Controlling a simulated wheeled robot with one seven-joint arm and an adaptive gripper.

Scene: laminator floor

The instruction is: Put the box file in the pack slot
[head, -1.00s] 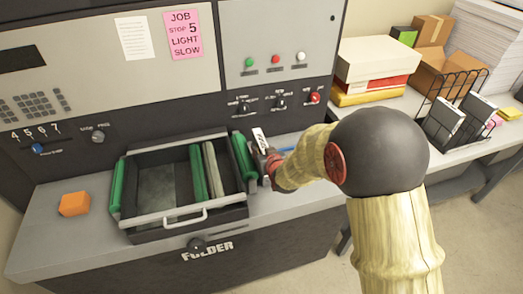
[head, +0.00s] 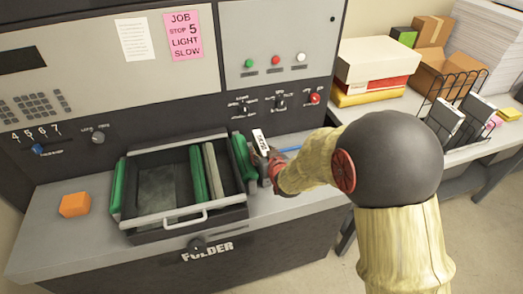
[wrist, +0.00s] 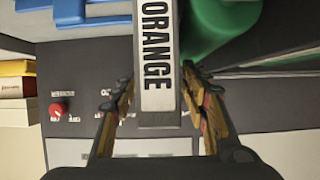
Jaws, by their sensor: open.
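A narrow dark item with a white label (head: 261,143) stands at the right of the tray on the machine top; it may be the box file. In the wrist view its label reads ORANGE (wrist: 157,60). My gripper (wrist: 160,92) is open, with one finger on each side of this labelled item; contact cannot be told. In the head view my gripper (head: 267,160) partly hides the item's lower part. I cannot tell which opening is the pack slot.
A green roll (head: 243,160) stands between tray and labelled item. A blue thing (head: 288,149) lies behind my gripper. An orange block (head: 74,204) sits left of the tray. The right table holds stacked boxes (head: 378,60) and a wire rack (head: 437,115). The machine panel (head: 280,80) rises behind.

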